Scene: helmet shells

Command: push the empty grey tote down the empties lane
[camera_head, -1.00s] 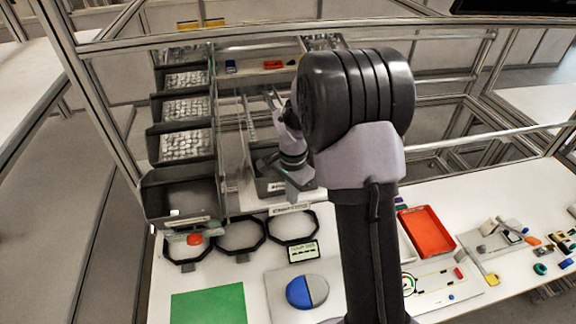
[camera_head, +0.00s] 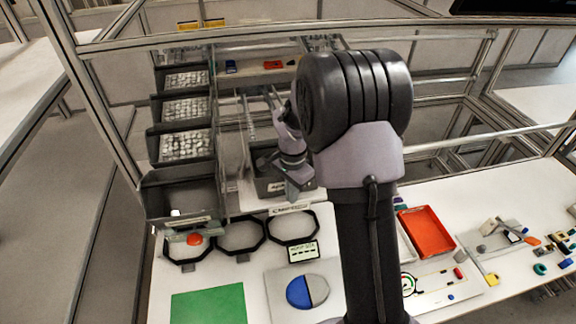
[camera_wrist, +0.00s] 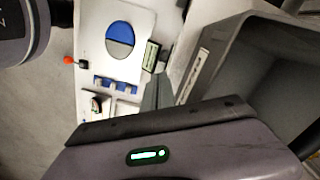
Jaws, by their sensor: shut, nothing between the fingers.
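The grey tote (camera_head: 268,187) stands at the near end of a lane between rails, with a pale label on its front wall. In the wrist view the grey tote (camera_wrist: 270,65) fills the right side, and the part of its inside that shows looks empty. My gripper (camera_head: 294,194) is shut with nothing in it, at the tote's front right. It also shows in the wrist view (camera_wrist: 158,92), close beside the labelled front wall. I cannot tell whether it touches the tote. My arm hides part of the tote's right side and the lane behind.
Grey bins of white parts (camera_head: 185,145) line the left lane, with a nearly empty bin (camera_head: 180,195) in front. Black octagonal rings (camera_head: 240,236), a green mat (camera_head: 208,304), a blue-and-grey disc (camera_head: 307,291) and a red tray (camera_head: 426,232) lie on the bench.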

